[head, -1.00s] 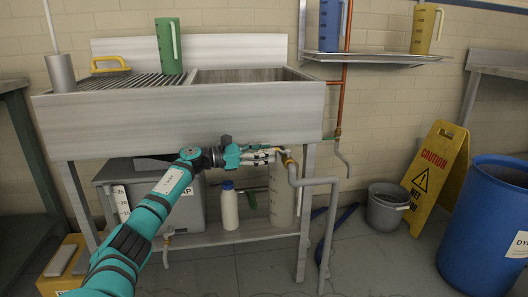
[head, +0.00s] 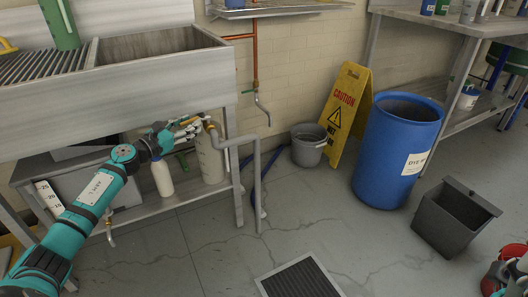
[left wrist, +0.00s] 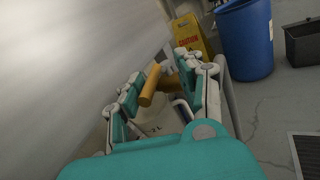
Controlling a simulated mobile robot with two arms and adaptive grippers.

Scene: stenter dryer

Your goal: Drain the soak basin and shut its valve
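The steel soak basin (head: 165,42) is in the upper left of the head view, and its floor is partly hidden. A grey drain pipe (head: 245,140) runs from under it and bends down to the floor. The valve's orange-yellow lever (left wrist: 150,85) lies between the fingers of my left gripper (left wrist: 160,88) in the left wrist view. The fingers are apart, with a gap at the lever's right. In the head view my left gripper (head: 182,132) is at the pipe's brass valve fitting (head: 208,122). My right gripper (head: 516,270) is partly in view at the lower right edge; its fingers are unclear.
A white bottle (head: 162,178) and a pale jug (head: 210,160) stand on the shelf under the basin. A grey bucket (head: 308,146), a yellow caution sign (head: 345,110), a blue drum (head: 395,150) and a dark bin (head: 445,222) stand right. A floor grate (head: 300,280) lies in front.

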